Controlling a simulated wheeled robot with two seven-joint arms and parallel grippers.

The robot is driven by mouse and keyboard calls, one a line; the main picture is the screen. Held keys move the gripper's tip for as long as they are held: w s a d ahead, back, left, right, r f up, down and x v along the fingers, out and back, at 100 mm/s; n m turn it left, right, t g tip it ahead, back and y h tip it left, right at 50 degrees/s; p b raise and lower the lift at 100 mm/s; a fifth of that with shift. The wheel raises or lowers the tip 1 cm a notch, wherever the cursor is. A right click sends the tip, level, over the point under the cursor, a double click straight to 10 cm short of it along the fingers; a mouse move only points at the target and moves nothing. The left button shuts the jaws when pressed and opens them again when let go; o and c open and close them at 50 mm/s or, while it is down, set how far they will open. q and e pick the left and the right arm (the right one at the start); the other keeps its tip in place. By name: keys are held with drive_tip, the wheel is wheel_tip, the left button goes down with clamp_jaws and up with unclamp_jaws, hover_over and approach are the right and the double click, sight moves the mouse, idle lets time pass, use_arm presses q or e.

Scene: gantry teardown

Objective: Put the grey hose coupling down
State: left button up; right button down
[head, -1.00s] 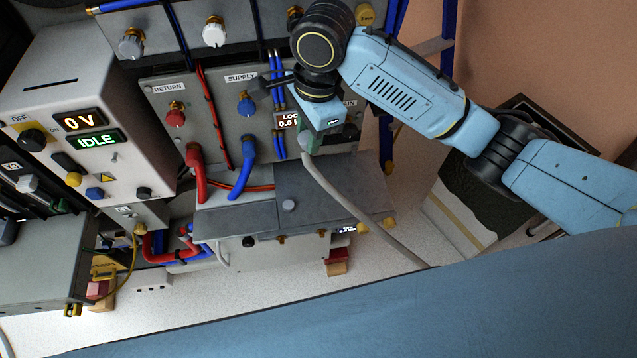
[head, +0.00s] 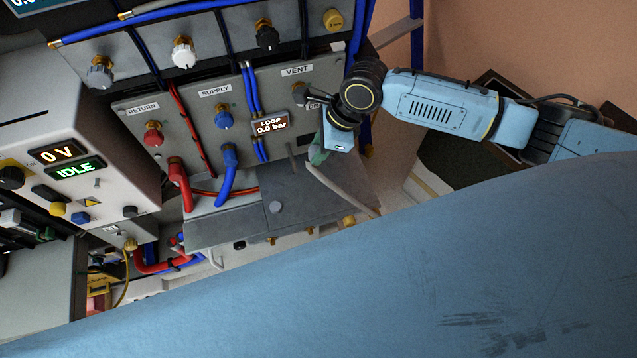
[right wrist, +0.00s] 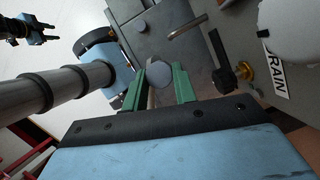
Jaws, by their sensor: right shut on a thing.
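My right gripper (head: 319,150) has green fingers and is shut on the grey hose coupling. It is above the right part of the grey box top, in front of the panel. The coupling is mostly hidden by the fingers in the head view; its round grey end (right wrist: 159,73) shows between the fingers in the right wrist view. A light grey hose (head: 343,189) trails from it down to the right, over the box. My left gripper is absent from the head view; a small dark two-pronged shape at the right wrist view's top left seems to be it (right wrist: 38,31), too small to judge.
Red and blue (head: 227,175) hoses run from the panel on the left. The drain label (right wrist: 276,72), a brass fitting (right wrist: 245,70) and a black handle (right wrist: 222,66) are right of the fingers.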

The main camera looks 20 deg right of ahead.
wheel_tip(320, 180, down, 12)
drive_tip(key=shift+b, duration=0.85)
drive_tip(key=shift+f+b, duration=0.5)
drive_tip(key=shift+f, duration=1.5)
drive_tip(key=shift+f, duration=0.1)
drive_tip(key=c, duration=1.1)
unclamp_jaws()
drive_tip(key=p+v, duration=0.2)
drive_tip(key=v, duration=1)
drive_tip(key=shift+a, duration=0.1)
